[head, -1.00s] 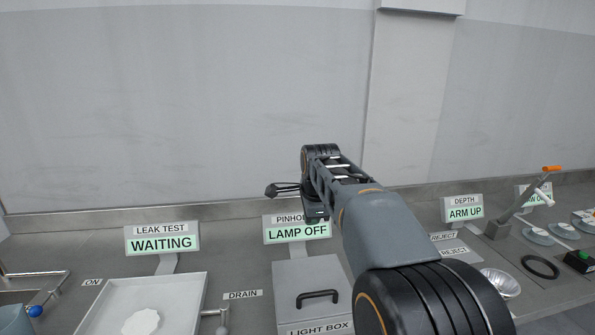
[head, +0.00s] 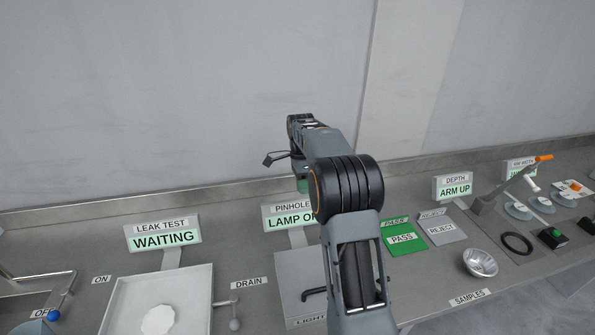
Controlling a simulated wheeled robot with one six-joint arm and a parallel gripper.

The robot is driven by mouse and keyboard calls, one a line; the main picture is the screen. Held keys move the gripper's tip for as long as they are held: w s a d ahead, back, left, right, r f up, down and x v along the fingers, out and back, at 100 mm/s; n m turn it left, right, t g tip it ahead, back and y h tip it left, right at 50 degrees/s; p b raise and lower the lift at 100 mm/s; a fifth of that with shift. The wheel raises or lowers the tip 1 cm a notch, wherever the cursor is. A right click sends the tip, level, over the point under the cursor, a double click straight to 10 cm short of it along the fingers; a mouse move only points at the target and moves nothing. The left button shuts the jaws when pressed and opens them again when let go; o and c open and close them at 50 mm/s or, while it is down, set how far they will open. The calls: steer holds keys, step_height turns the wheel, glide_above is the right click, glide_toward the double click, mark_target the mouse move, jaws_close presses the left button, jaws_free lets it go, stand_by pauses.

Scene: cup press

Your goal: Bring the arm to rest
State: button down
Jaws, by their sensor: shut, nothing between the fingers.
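My arm rises from the bottom centre of the head view, folded at a dark joint and pointing toward the back wall. My gripper (head: 273,159) is shut and empty. It is at the far end of the arm, pointing left, held in the air above and behind the pinhole sign (head: 285,217). The arm covers part of that sign and part of the light box (head: 294,283). The gripper touches nothing that I can see.
A leak test sign (head: 163,233) reads WAITING, behind a white tray (head: 203,303) at left. Right of my arm lie a green PASS mat (head: 410,248), a grey REJECT mat (head: 450,236), a metal cup (head: 480,262) and a black ring (head: 516,244).

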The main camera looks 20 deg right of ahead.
steer(key=s+a+r+n+t, duration=0.1)
steer(key=s+a+n+t, duration=0.3)
steer(key=s+n, duration=0.6)
steer(key=s+a+r+n+t, duration=0.2)
steer(key=s+a+n+t, duration=0.2)
steer(key=s+a+n, duration=0.3)
steer(key=s+n, duration=0.3)
steer(key=s, duration=0.3)
steer(key=shift+s+a+r+h, duration=0.25)
steer(key=shift+a+r+h, duration=0.05)
steer(key=shift+a, duration=0.1)
